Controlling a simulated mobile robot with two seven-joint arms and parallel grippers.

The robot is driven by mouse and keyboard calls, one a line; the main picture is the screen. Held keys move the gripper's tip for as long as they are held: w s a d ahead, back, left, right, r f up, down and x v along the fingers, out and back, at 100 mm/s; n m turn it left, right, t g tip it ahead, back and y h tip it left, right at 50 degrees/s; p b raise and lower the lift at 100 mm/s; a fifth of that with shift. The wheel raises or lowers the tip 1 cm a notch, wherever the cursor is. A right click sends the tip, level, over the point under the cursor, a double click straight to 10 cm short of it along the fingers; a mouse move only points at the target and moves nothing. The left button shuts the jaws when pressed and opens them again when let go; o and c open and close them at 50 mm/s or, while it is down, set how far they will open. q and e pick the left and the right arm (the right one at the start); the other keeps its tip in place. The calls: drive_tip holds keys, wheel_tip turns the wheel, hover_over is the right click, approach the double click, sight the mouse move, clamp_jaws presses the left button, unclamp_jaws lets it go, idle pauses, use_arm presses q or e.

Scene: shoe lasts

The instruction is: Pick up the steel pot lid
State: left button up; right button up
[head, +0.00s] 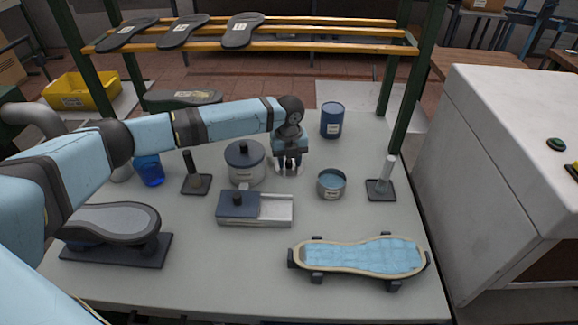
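The steel pot lid (287,172) appears to be a small pale disc with a dark knob, lying on the table right of the large grey pot. My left gripper (290,161) points down right over it, with the knob between or just behind its fingertips. The gripper hides much of the lid. I cannot tell whether the fingers touch the knob or are closed on it. An open steel pot (331,184) with blue contents stands just right of the lid. My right gripper is out of view.
The grey lidded pot (244,170) stands close left of the gripper. A blue can (331,120) is behind, a post on a base (386,180) to the right. In front are a sliding-top box (270,209) and a blue-topped sole form (365,258).

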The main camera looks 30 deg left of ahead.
use_arm(q)
clamp_jaws()
